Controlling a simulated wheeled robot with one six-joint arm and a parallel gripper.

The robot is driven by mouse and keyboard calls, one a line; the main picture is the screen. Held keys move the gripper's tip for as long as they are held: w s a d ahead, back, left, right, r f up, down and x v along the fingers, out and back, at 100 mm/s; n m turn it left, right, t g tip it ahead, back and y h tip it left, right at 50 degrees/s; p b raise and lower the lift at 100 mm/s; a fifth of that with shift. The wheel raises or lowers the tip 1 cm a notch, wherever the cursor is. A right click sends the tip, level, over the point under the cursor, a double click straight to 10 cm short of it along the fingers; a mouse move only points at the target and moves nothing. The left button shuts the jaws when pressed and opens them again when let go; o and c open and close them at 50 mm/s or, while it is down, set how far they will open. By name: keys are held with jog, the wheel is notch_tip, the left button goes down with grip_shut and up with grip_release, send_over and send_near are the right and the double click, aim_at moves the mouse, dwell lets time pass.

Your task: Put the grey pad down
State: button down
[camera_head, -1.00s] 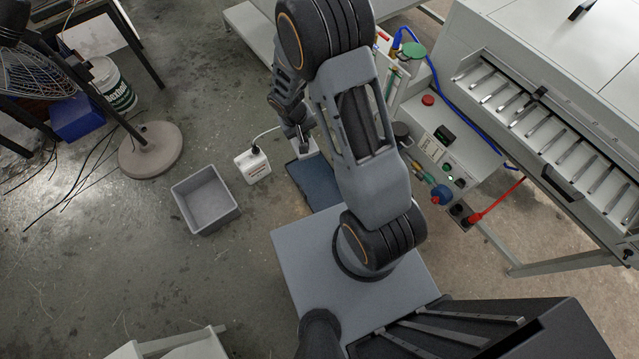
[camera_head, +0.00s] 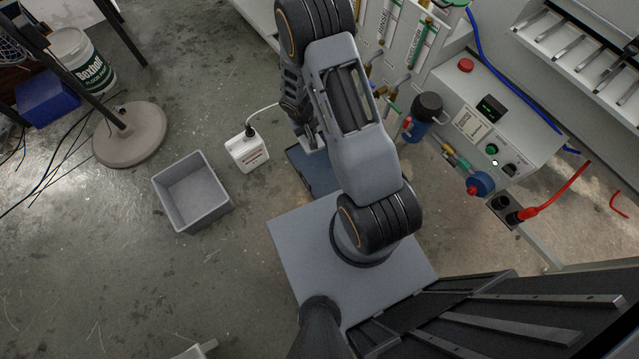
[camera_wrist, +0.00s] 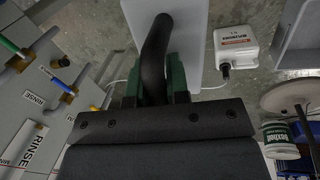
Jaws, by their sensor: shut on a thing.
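The grey pad (camera_wrist: 192,30) is a flat light-grey plate with a black curved handle, filling the upper middle of the wrist view. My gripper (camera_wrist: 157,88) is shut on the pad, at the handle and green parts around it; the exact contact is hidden. In the head view my gripper (camera_head: 309,134) is small and partly behind my arm, above the floor beside the control box. The pad can barely be made out there.
A white canister (camera_head: 247,152) and an open grey bin (camera_head: 165,190) stand on the floor to the left. A dark blue surface (camera_head: 318,172) lies under my arm. The control box (camera_head: 490,125) with cables and hoses is to the right. A round stand base (camera_head: 130,135) is farther left.

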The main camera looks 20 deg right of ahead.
jog(key=s+f+n+b, duration=0.1)
jog(key=s+f+b, duration=0.1)
jog(key=f+b, duration=1.6)
jog(key=s+f+b, duration=0.2)
jog(key=f+b, duration=0.9)
jog(key=f, duration=1.4)
jog(key=b, duration=0.3)
send_over(321, 177)
jog(key=f, duration=0.9)
jog(key=shift+s+a+f, duration=0.25)
jog(key=shift+f, duration=0.15)
jog(key=shift+w+d+f, duration=0.15)
jog(key=shift+w+f, duration=0.05)
jog(key=shift+f, duration=0.15)
jog(key=shift+f+b, duration=0.95)
jog(key=shift+f, duration=0.5)
jog(key=shift+f, duration=0.2)
jog(key=c, duration=1.1)
grip_release()
